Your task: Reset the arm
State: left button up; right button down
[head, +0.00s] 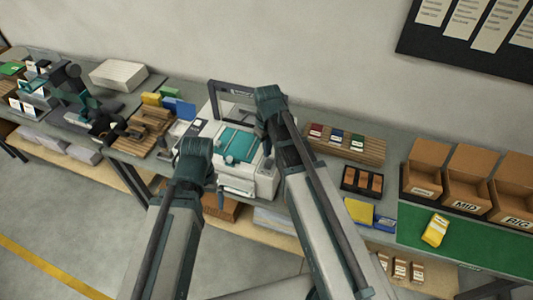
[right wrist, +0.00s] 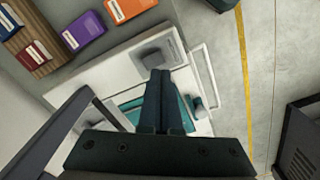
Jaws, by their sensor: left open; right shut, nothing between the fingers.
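My left gripper (head: 208,181) is at the dark end of my left arm, just left of the white printer-like machine (head: 262,186) in the head view. It is open; its fingers are largely hidden by the arm. My right arm reaches over the machine, and its gripper is mostly hidden behind the arm in the head view. In the right wrist view my right gripper (right wrist: 161,76) is shut and empty, its two dark fingers together above the machine (right wrist: 110,72). The machine has a teal panel (head: 236,143) in the head view.
A wooden rack (head: 372,152) with several coloured ink packs stands right of the machine. Open cardboard bins (head: 424,164) stand behind a green mat (head: 465,247) carrying a yellow pack (head: 434,231). Tools and small boxes crowd the bench's left part. A wall is behind.

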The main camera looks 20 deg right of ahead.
jog(key=s+a+f+m+h+b, duration=0.1)
jog(key=s+a+f+b, duration=0.9)
jog(key=s, duration=0.4)
jog(key=shift+s+a+f+b, duration=0.2)
jog(key=shift+a+f+b, duration=0.05)
jog(key=shift+f+b, duration=0.4)
